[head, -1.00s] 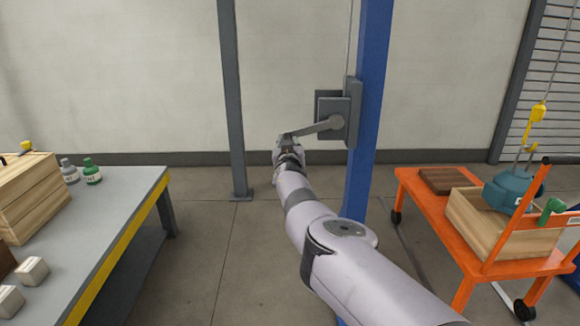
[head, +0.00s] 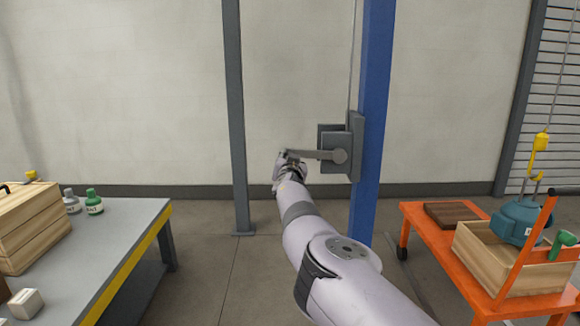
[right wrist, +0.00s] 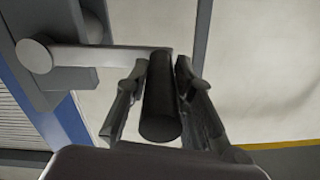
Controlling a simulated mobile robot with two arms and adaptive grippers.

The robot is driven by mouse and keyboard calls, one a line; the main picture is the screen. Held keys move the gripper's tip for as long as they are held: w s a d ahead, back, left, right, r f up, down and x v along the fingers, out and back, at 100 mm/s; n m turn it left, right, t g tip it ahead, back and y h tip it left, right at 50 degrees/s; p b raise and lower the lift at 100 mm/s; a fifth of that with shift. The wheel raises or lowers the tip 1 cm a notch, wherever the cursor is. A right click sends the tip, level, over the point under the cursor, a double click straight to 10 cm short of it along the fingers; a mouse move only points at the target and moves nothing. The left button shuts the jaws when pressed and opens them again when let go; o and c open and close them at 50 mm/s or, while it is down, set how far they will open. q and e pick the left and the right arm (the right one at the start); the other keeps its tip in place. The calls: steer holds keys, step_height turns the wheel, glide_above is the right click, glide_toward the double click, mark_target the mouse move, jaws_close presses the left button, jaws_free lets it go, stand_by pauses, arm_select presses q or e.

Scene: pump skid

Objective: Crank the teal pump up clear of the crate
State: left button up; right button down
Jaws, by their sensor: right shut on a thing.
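The teal pump (head: 514,221) hangs under a yellow hook (head: 540,144) at the right. Its lower part overlaps the wooden crate (head: 486,268), and I cannot tell how deep it sits. The grey winch (head: 352,141) is on the blue post. Its crank arm (head: 318,155) points left, almost level. My right gripper (head: 286,160) is at the arm's outer end, shut on the crank handle. In the right wrist view the black crank handle (right wrist: 161,105) lies between the two fingers. My left gripper is out of view.
The crate stands on an orange cart (head: 424,233) with a dark brown block (head: 452,215) and a green item (head: 561,244). A grey workbench (head: 120,232) with bottles and boxes is at the left. A grey post (head: 235,120) stands left of the crank.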

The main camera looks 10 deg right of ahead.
steer(key=shift+a+r, duration=0.1)
steer(key=shift+r, duration=0.7)
steer(key=c, duration=1.6)
jaws_free()
steer(key=shift+c, duration=0.2)
steer(key=shift+o, duration=1.2)
steer(key=shift+a, duration=0.1)
steer(key=shift+o, duration=0.2)
steer(key=shift+f, duration=0.15)
steer(key=shift+r, duration=4.95)
